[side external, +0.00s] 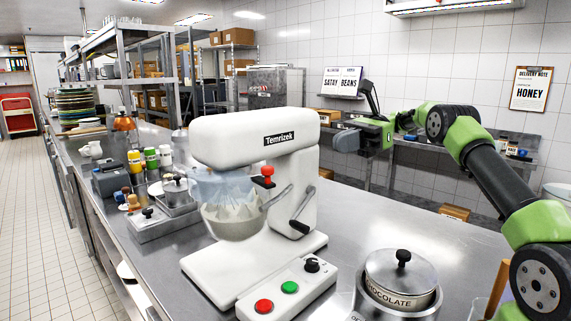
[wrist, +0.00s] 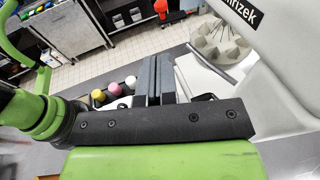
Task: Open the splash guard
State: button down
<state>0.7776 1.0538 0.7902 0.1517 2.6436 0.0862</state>
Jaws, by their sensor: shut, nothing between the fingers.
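The white Temrizek stand mixer (side external: 255,145) stands on the steel counter. Its clear bluish splash guard (side external: 212,186) sits under the head, around the upper front of the bowl (side external: 232,222), and the whisk shows through it. In the wrist view the bowl (wrist: 205,45) and whisk are at the top right; I cannot make out the guard's edge there. My gripper (side external: 345,141) is in the air to the right of the mixer head, apart from the guard. Its dark fingers (wrist: 156,78) are together in the wrist view, with nothing between them.
The mixer has a red knob (side external: 267,171), a black crank lever (side external: 303,209) and a front control box (side external: 288,286) with red and green buttons. A lidded chocolate pot (side external: 401,279) stands at the front right. Bottles (side external: 150,158) and steel containers (side external: 165,214) stand left of the mixer.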

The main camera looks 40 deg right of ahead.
send_near(225, 174)
jog(key=s, duration=0.1)
jog(key=s+a, duration=0.1)
jog(key=s, duration=0.3)
jog(key=shift+s+a+r, duration=0.15)
jog(key=shift+a, duration=0.25)
jog(key=shift+a, duration=0.15)
jog(key=shift+w+a+m+t+h, duration=0.25)
jog(key=shift+w+a+m+t, duration=0.35)
jog(key=shift+a, duration=1.15)
jog(key=shift+w+a+m+t+h, duration=0.35)
jog(key=shift+a+t, duration=0.3)
jog(key=shift+a, duration=1.1)
jog(key=shift+w+a+m+t+h, duration=0.2)
jog(key=shift+w+a+m+t, duration=0.4)
jog(key=shift+a, duration=1.15)
